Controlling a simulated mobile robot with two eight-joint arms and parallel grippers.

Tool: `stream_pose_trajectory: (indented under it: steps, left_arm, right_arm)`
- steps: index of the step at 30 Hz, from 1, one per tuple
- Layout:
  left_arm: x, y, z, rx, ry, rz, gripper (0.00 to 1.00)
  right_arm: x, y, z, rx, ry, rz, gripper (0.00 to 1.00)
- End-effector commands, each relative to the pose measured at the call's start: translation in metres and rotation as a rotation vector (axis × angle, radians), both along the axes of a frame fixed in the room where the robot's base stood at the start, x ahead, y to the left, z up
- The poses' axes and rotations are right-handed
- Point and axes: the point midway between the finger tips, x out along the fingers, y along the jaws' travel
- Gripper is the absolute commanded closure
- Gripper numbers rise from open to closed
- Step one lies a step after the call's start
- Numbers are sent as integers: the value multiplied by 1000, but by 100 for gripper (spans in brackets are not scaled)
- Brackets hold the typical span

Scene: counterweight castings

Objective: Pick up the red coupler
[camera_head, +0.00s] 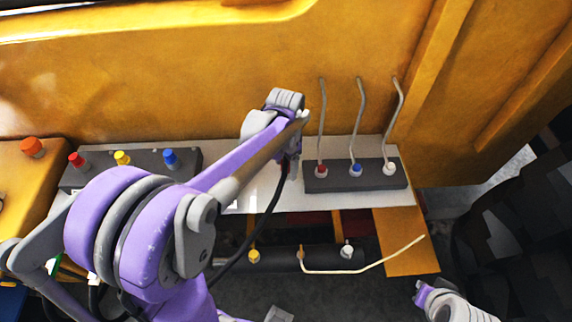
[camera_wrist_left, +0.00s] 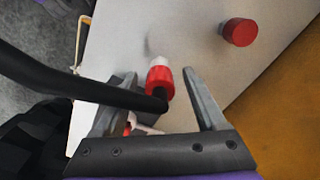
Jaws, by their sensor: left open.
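The red coupler (camera_wrist_left: 160,82) has a white end and sits on a black hose (camera_wrist_left: 75,84) in the left wrist view. It lies between the two open fingers of my left gripper (camera_wrist_left: 158,74), with a visible gap to the right finger. In the head view my left gripper (camera_head: 292,168) is low over the pale shelf (camera_head: 262,190), and the hose hangs from there toward the front. The coupler is mostly hidden by the gripper there. My right arm's end (camera_head: 450,300) shows at the lower right; its finger state is unclear.
A dark block (camera_head: 355,178) with red, blue and white fittings and bent levers stands just right of my left gripper. Another block (camera_head: 190,158) with coloured knobs is at left. A red cap (camera_wrist_left: 240,32) is beyond the coupler. A yellow panel (camera_head: 190,75) rises behind.

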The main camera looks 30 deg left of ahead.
Motion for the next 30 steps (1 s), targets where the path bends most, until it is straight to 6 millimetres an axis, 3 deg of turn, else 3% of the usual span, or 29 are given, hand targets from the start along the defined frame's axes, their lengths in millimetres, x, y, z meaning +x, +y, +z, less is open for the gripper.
stream_pose_trajectory:
  steps: [3,10,22,30]
  left_arm:
    - [0,0,-10,0,0,0,27]
    - [0,0,-11,0,0,0,27]
    - [0,0,-11,0,0,0,97]
    - [0,0,-11,0,0,0,100]
  right_arm:
    - [0,0,-1,0,1,0,100]
    - [0,0,-1,0,1,0,100]
    - [0,0,-1,0,1,0,100]
    - [0,0,-1,0,1,0,100]
